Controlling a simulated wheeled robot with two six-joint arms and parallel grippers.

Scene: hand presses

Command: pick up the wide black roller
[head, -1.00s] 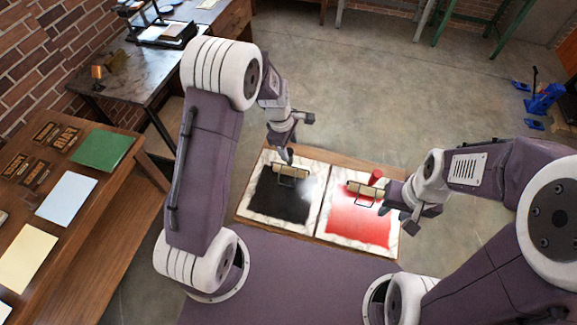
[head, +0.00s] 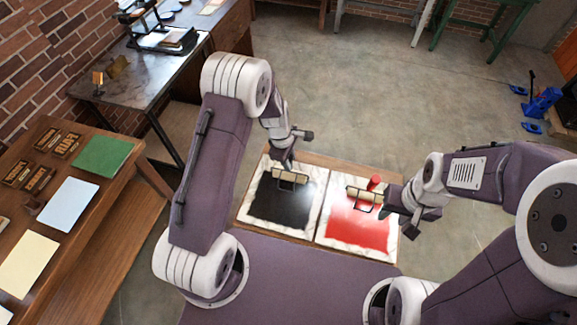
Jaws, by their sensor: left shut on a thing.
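The wide black roller (head: 290,176), with a pale bar and a thin wire frame, is at the far part of the black-inked slab (head: 277,203). My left gripper (head: 287,163) points down at the roller from above and is shut on it. Its fingers are small here and partly merge with the roller's handle. I cannot tell whether the roller touches the slab or is just above it. My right gripper (head: 388,208) is beside a second roller (head: 362,195) on the red-inked slab (head: 357,230). Its finger opening is too small to make out.
A small red cylinder (head: 374,182) stands by the second roller. At the left, a wooden table (head: 80,230) carries a green sheet (head: 103,156), paler sheets and type blocks. A marble-topped bench (head: 135,85) stands behind.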

